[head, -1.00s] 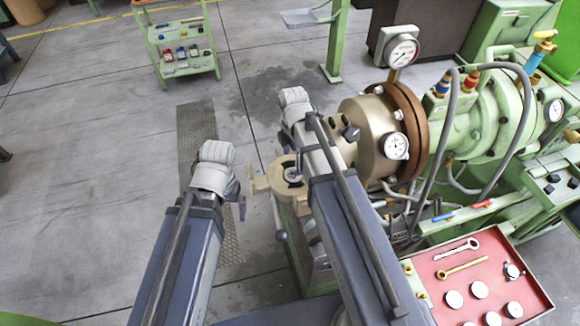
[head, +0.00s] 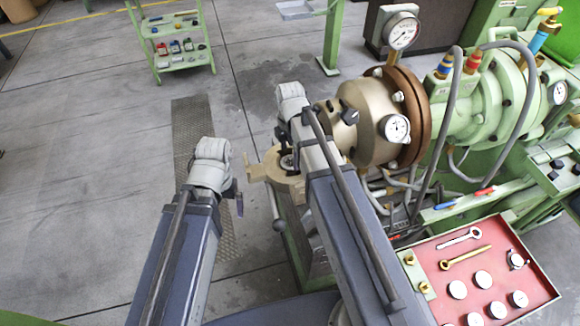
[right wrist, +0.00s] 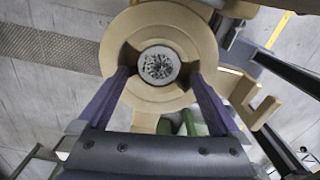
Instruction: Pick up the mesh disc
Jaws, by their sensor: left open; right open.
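A round speckled mesh disc (right wrist: 158,65) sits in the central opening of a tan ring-shaped holder (right wrist: 194,25) in the right wrist view. In the head view the holder (head: 268,176) is partly hidden by my right arm. My right gripper (right wrist: 158,78) is open, its two purple fingers reaching over the holder on either side of the disc. It does not visibly hold the disc; contact cannot be told. My left gripper (head: 238,199) is left of the holder in the head view, empty, with only part of a finger showing.
The brass and green extruder (head: 375,115) with gauges stands right of the holder. A red tray (head: 530,268) with tools and several pale discs lies at the lower right. A green shelf cart (head: 170,60) stands far back. The floor at left is clear.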

